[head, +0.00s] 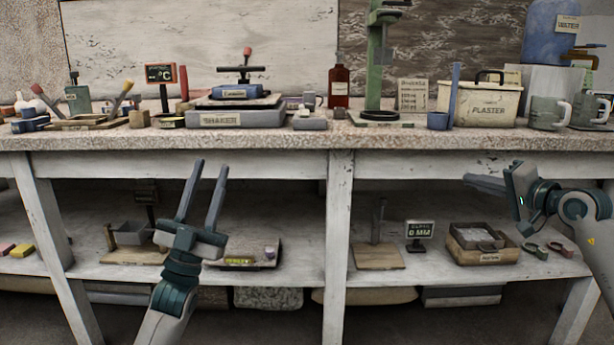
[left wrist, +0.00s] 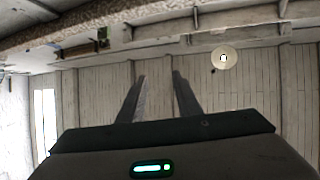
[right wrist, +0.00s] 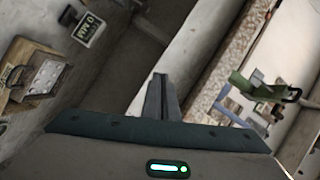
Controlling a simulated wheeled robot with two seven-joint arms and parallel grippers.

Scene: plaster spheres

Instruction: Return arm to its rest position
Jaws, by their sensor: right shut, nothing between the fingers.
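My left gripper (head: 208,192) points upward in front of the bench, below the edge of the top. Its two fingers stand apart with nothing between them, and they also show apart in the left wrist view (left wrist: 158,95). My right gripper (head: 484,183) is at the right of the head view, pointing left, in front of the space under the bench top. In the right wrist view (right wrist: 158,88) its fingers are together with nothing held.
The bench top (head: 270,140) carries a shaker (head: 250,117), a plaster box (head: 480,103), a red bottle (head: 339,82) and a green stand (head: 374,60). The lower shelf (head: 310,262) holds a depth display (head: 419,231) and a wooden tray (head: 484,245). Bench legs (head: 338,250) stand close by.

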